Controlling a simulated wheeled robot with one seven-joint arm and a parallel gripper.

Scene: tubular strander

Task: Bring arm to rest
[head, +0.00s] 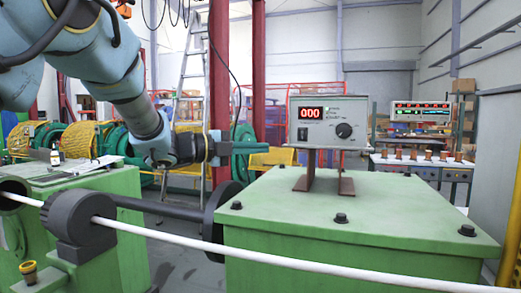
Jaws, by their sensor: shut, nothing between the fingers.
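My arm reaches in from the upper left of the head view. My gripper (222,148) is at its end, in the middle of the picture, above the dark shaft and left of the control box. The fingers look closed and I see nothing held between them. The grey control box (326,120) has a red display reading 000 and a black knob. It stands on brown brackets on the green machine housing (370,205). The gripper appears apart from the box.
A white cable (270,259) runs across the front through a black ring guide (80,217). A dark flanged wheel (223,215) sits at the housing's left side. Behind are a ladder (193,75), red posts, cable spools and a bench with another instrument (420,113).

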